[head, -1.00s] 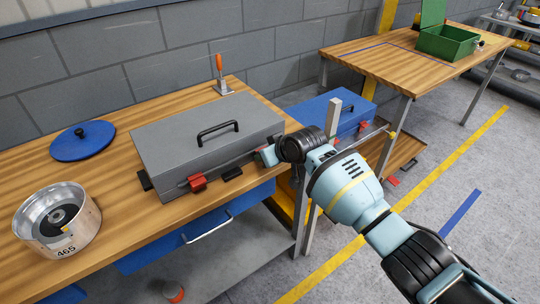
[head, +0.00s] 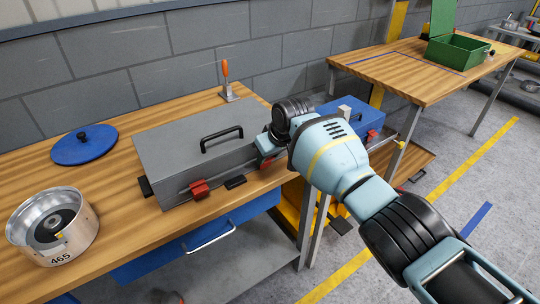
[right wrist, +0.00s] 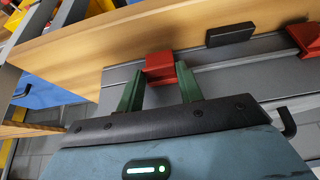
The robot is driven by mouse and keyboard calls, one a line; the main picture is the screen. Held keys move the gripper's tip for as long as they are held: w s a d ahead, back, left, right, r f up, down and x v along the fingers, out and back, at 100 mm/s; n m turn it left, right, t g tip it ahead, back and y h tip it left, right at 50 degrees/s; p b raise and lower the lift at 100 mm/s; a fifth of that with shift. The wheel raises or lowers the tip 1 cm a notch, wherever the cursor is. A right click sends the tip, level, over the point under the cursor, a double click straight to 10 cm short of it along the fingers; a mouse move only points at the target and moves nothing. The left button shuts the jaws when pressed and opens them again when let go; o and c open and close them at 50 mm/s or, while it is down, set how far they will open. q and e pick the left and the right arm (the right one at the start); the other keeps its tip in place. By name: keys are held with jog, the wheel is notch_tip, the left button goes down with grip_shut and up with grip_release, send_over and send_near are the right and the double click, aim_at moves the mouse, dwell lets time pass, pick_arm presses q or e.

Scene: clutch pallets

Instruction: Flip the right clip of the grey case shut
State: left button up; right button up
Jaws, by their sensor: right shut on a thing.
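The grey case (head: 195,150) lies closed-looking on the wooden bench, with a black handle on its lid. Its left red clip (head: 200,190) is on the front face. My right gripper (head: 266,150) is at the right end of that front face and largely covers the right clip in the head view. In the right wrist view, the red right clip (right wrist: 160,67) sits between the tips of the two green fingers (right wrist: 160,88), which are shut on it. Whether the clip is latched cannot be told. My left gripper is not in view.
A black block (head: 236,182) lies on the bench in front of the case. An orange-handled tool (head: 226,78) stands behind it. A blue lid (head: 84,146) and a metal drum (head: 55,226) are to the left. A blue case (head: 350,118) is beyond my arm.

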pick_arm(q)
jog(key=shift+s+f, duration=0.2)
pick_arm(e)
jog(key=o, duration=1)
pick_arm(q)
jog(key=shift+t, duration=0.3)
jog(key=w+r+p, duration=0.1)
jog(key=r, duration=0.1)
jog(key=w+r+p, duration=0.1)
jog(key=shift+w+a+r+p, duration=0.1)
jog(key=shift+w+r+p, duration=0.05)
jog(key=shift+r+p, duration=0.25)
pick_arm(e)
jog(key=v, duration=0.7)
jog(key=shift+s+d+r, duration=0.1)
jog(key=shift+s+r, duration=0.05)
jog(key=shift+r, duration=0.2)
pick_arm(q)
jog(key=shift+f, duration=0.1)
pick_arm(e)
jog(key=shift+f, duration=0.1)
